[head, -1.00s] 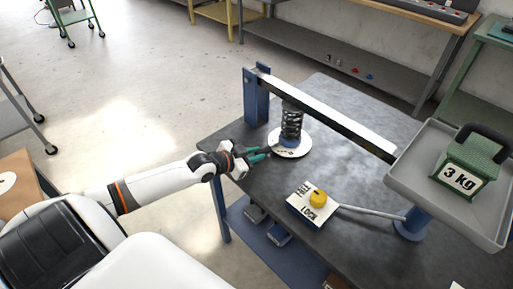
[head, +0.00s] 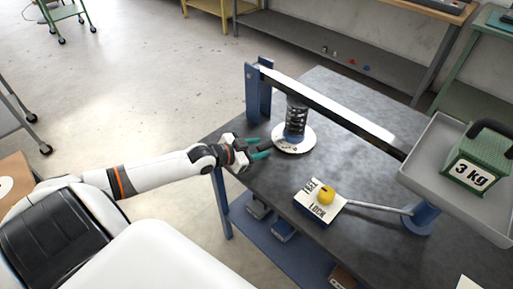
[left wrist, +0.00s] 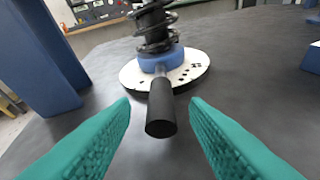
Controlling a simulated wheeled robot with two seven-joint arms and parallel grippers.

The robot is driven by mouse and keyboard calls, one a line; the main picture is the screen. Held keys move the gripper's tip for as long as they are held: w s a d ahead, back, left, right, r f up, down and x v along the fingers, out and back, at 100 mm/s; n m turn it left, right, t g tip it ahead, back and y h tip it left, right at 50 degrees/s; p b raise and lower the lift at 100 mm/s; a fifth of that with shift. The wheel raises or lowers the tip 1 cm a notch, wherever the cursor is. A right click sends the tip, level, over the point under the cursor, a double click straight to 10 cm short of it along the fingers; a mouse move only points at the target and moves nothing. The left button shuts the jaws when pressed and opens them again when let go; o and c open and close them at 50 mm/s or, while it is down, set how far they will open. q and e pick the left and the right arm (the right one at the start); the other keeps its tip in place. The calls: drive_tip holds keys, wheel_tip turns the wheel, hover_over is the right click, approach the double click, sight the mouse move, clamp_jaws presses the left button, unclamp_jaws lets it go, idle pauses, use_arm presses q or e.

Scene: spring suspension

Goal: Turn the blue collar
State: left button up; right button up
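The blue collar (left wrist: 160,58) sits at the foot of the black coil spring (left wrist: 154,22), on a round white dial plate (left wrist: 190,70) with black marks. A black handle (left wrist: 161,108) sticks out from the collar toward my left wrist camera. In the head view the collar (head: 294,137) is small under the spring (head: 296,119). My left gripper (head: 264,149) is open, its teal fingers at the table's left edge, short of the dial plate. In the left wrist view the fingers (left wrist: 160,135) stand either side of the handle's line, touching nothing. My right gripper is not in view.
A long beam (head: 330,108) runs from a blue post (head: 257,95) over the spring to a grey tray (head: 440,185) with a green 3 kg weight (head: 475,160). A lock box with a yellow knob (head: 326,195) stands in front. The table between gripper and plate is clear.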

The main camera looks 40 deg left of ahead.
use_arm(q)
drive_tip(key=shift+s, duration=0.1)
drive_tip(key=p+v, duration=0.2)
drive_tip(key=v, duration=1)
drive_tip(key=shift+p, duration=0.3)
